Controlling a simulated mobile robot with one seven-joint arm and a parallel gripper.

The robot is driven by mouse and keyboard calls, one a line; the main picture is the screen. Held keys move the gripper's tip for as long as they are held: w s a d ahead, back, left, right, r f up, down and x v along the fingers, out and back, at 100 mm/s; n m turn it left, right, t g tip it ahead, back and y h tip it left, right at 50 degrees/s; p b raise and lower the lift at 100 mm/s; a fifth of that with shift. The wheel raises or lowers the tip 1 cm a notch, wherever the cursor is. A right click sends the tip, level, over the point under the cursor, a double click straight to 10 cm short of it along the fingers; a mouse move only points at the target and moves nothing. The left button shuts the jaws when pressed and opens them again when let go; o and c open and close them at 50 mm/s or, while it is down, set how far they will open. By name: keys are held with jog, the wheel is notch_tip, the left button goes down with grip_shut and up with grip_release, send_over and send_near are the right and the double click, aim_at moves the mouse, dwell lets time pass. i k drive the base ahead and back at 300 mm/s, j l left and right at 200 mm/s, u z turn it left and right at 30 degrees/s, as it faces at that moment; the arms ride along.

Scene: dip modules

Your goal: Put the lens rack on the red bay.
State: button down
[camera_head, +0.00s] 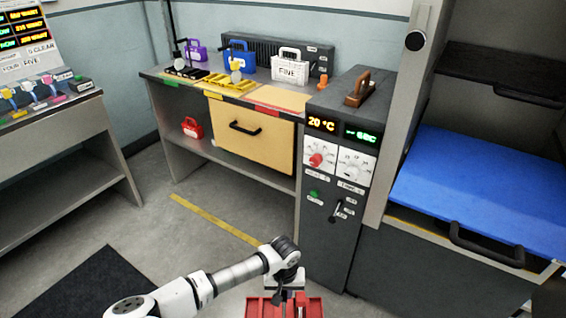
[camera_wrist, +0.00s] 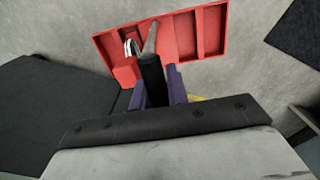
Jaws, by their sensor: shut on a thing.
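My gripper (camera_head: 287,288) is at the bottom of the head view. It also shows in the wrist view (camera_wrist: 158,88), with two purple fingers shut around a black upright grip (camera_wrist: 152,78). The grip joins a red slotted rack (camera_wrist: 183,38), which I take for the lens rack; its lower part (camera_head: 313,308) is cut off in the head view. The rack hangs over the grey floor, in front of the bench. The red bay (camera_head: 285,97) is the bare patch at the right of the bench top, behind a red edge strip (camera_head: 265,111).
A yellow rack (camera_head: 215,82) sits left of the red bay. A white FINE carrier (camera_head: 290,68) stands behind it. The dark control cabinet (camera_head: 345,170) with a brown handle (camera_head: 358,88) borders it on the right. A yellow drawer front (camera_head: 250,140) with a black handle is below. The floor before the bench is open.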

aim_at(282, 98)
jog(key=i+j+z, duration=0.2)
jog(key=i+j, duration=0.2)
jog(key=j, duration=0.25)
jog(key=i+j, duration=0.15)
jog(key=j, duration=0.15)
jog(key=i+j+z, duration=0.15)
jog(key=j, duration=0.2)
